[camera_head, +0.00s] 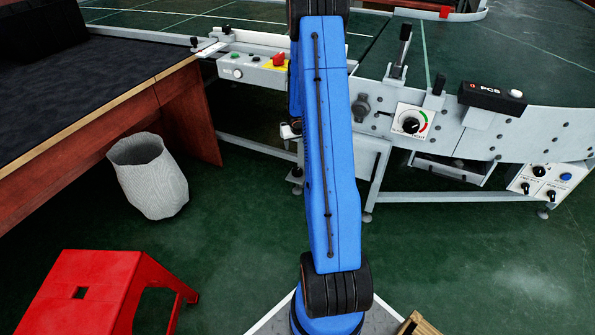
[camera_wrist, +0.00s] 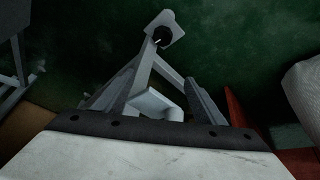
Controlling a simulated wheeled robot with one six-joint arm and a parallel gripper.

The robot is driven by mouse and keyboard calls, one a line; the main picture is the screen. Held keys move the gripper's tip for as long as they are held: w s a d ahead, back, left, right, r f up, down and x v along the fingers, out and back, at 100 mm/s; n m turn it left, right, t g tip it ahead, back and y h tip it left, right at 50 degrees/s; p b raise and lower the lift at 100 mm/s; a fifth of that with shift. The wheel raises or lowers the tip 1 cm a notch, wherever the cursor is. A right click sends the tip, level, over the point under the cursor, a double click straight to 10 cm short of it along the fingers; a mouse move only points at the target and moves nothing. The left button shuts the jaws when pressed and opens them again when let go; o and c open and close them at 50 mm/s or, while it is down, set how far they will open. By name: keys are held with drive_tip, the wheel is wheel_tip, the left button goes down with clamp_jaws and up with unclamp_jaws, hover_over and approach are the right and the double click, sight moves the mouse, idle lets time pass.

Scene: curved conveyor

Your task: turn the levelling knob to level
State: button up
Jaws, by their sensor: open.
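A black round knob (camera_wrist: 161,36) with a small white mark sits on a pale plate at the top of the wrist view. I take it as the levelling knob, but no label is readable. My gripper (camera_wrist: 160,84) appears open in the wrist view, its grey fingers spread to either side, with the knob ahead and apart from them. In the head view my blue arm hides the gripper. A small pale bracket with a dark part (camera_head: 290,129) shows low beside the arm; I cannot tell if it is the same knob.
The conveyor frame (camera_head: 470,197) has a dial panel (camera_head: 410,122) with a green and red arc, and a knob box (camera_head: 540,180). A control box (camera_head: 252,68) stands left of my arm. A basket (camera_head: 150,178) and red stool (camera_head: 95,290) stand on the floor at left.

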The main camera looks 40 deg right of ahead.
drive_tip(key=y, duration=0.1)
approach(297, 170)
drive_tip(key=shift+x, duration=4.1)
drive_tip(key=shift+s, duration=0.15)
drive_tip(key=c, duration=1.1)
